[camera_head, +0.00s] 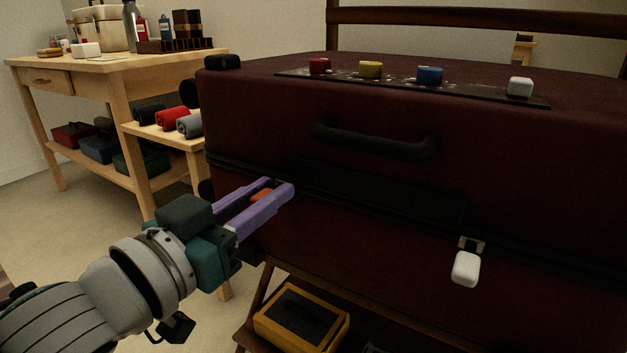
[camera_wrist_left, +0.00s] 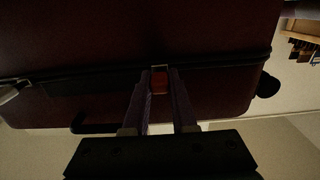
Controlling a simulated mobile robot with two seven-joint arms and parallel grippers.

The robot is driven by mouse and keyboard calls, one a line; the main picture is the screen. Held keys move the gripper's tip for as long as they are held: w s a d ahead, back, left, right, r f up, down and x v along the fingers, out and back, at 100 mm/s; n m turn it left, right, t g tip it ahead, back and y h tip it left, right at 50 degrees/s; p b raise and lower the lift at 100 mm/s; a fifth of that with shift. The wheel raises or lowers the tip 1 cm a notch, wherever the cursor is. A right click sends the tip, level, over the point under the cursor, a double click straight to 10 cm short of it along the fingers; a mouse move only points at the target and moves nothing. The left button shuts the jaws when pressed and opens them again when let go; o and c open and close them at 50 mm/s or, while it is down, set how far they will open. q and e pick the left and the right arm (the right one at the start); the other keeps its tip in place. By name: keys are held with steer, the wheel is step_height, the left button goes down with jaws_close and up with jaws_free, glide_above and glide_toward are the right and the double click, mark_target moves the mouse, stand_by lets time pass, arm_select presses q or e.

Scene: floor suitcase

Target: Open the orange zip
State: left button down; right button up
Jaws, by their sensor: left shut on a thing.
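The orange zip pull (camera_head: 262,195) is on the front left part of the dark red suitcase (camera_head: 560,180), at the dark zip band that runs along its front. My left gripper (camera_head: 280,188), with purple fingers, is shut on this pull. In the left wrist view the orange pull (camera_wrist_left: 159,82) sits between the two fingers, against the zip line; the fingers partly hide it. A white pull (camera_head: 466,269) hangs from a metal slider on the zip further right. My right gripper is not in view.
A black handle (camera_head: 375,142) sticks out of the suitcase front above the zip. Red, yellow, blue and white blocks stand on a dark strip (camera_head: 400,88) on top. A wooden table (camera_head: 120,62) stands at left. A yellow box (camera_head: 300,318) lies below the suitcase.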

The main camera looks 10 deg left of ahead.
arm_select(q)
steer(key=shift+w+a, duration=0.1)
steer(key=shift+a, duration=0.2)
steer(key=b, duration=0.2)
glide_toward(209, 155)
steer(key=x, duration=0.5)
steer(key=shift+f, duration=0.2)
steer(key=c, duration=1.1)
jaws_free()
steer(key=o, duration=0.4)
steer(key=shift+w+a+r, duration=0.1)
steer(key=shift+r, duration=0.05)
